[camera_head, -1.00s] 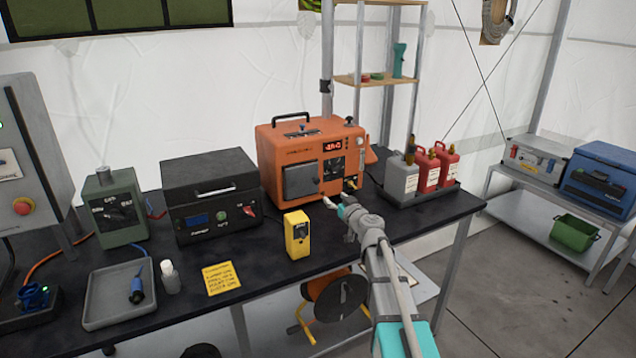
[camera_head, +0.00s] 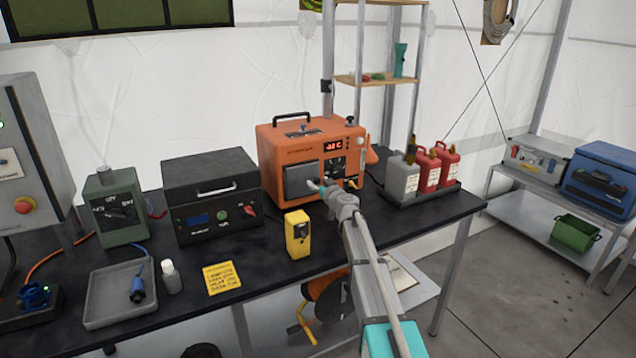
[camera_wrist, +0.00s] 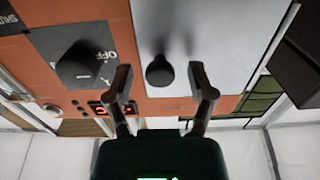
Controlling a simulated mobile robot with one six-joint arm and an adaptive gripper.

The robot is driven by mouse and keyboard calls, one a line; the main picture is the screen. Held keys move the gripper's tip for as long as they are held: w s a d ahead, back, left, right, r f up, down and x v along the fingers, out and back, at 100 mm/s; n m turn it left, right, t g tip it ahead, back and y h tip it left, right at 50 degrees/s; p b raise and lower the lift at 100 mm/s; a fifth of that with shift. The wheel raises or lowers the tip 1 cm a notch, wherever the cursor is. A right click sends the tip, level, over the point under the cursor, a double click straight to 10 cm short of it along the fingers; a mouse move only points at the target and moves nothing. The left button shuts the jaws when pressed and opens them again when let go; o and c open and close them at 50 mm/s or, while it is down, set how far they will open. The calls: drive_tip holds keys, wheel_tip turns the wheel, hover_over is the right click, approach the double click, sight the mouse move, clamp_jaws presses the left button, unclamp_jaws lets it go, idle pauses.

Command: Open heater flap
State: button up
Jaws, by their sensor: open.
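The orange heater (camera_head: 280,148) stands at the back of the dark bench. Its grey flap (camera_head: 300,180) on the front looks shut. In the wrist view the flap (camera_wrist: 215,35) is a pale grey panel with a dark round knob (camera_wrist: 160,72). My gripper (camera_head: 318,185) is in front of the flap in the head view. In the wrist view my gripper (camera_wrist: 165,85) is open, with one finger on each side of the knob. I cannot tell whether either finger touches it.
A black dial (camera_wrist: 80,65) on the heater sits beside the flap. On the bench, a yellow device (camera_head: 298,235) stands in front of the heater. A black box (camera_head: 210,195) is to its left, and a tray of red and grey cans (camera_head: 435,190) to its right.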

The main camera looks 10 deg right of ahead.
drive_tip(key=shift+w+a, duration=0.15)
drive_tip(key=shift+w, duration=0.25)
clamp_jaws()
